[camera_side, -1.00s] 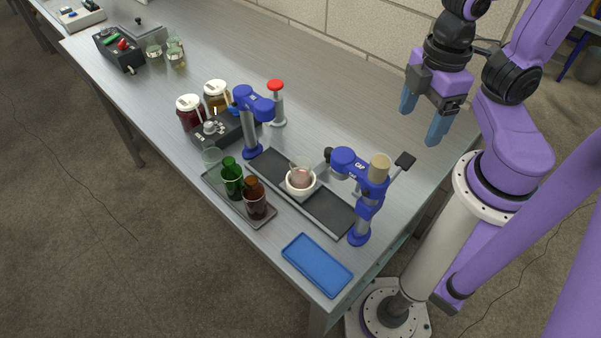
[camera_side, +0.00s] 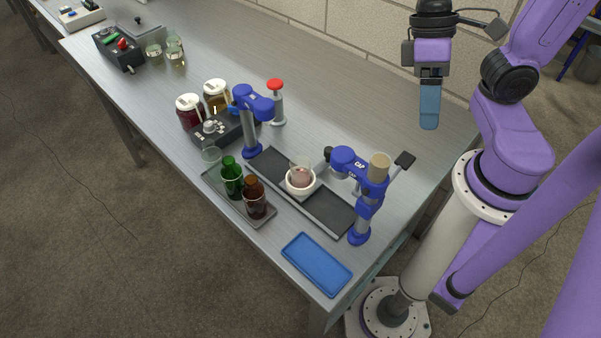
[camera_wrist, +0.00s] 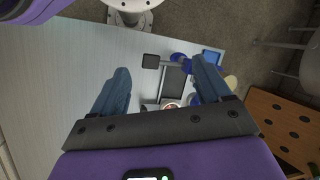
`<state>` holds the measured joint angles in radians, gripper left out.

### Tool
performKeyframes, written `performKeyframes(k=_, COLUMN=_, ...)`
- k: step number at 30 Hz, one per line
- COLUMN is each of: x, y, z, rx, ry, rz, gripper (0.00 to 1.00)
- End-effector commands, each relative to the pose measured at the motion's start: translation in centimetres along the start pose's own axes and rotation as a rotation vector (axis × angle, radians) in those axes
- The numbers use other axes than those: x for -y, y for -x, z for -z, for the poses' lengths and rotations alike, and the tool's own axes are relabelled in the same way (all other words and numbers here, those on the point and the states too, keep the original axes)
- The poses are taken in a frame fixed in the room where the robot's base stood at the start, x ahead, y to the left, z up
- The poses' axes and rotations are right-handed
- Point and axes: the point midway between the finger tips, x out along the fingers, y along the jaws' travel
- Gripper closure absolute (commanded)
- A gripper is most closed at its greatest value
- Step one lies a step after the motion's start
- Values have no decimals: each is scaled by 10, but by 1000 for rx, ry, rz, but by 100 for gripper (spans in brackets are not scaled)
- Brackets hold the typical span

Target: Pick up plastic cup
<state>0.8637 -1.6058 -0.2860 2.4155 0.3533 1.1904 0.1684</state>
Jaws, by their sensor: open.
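My gripper (camera_side: 429,108) is open and empty, high above the right back of the bench, well apart from every cup. A clear cup (camera_side: 211,156) stands at the back end of a dark tray, behind a green bottle (camera_side: 232,181) and a brown bottle (camera_side: 255,203). Another clear vessel with pinkish contents (camera_side: 301,173) sits in a white ring (camera_side: 301,188) on the dark track. Clear tumblers (camera_side: 154,53) stand at the far left. I cannot tell which is plastic.
Blue-headed stands (camera_side: 253,105) and (camera_side: 361,170) flank the dark track (camera_side: 328,210). A blue tray (camera_side: 317,264) lies near the front edge. Jars (camera_side: 190,112), a control box and a red-topped post (camera_side: 276,100) stand farther left. The back of the bench is clear.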

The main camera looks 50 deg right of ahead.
Motion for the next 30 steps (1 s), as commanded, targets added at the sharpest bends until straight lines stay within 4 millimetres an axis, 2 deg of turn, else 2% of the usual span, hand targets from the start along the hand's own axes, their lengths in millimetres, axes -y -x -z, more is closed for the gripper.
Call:
performKeyframes(k=3, x=1, y=-1, z=8, rx=62, ry=-294, rz=155, gripper=23)
performKeyframes(k=8, x=2, y=7, z=29, rx=135, ry=-685, rz=396, gripper=23)
performKeyframes(k=12, x=-4, y=21, z=55, rx=189, ry=-1006, rz=625, gripper=23)
performKeyframes(k=15, x=-13, y=32, z=72, rx=215, ry=-1178, rz=766, gripper=23)
performKeyframes(k=21, x=-33, y=49, z=95, rx=250, ry=-1407, rz=976, gripper=23)
performKeyframes(k=30, x=-68, y=70, z=119, rx=284, ry=-1645, rz=1236, gripper=23)
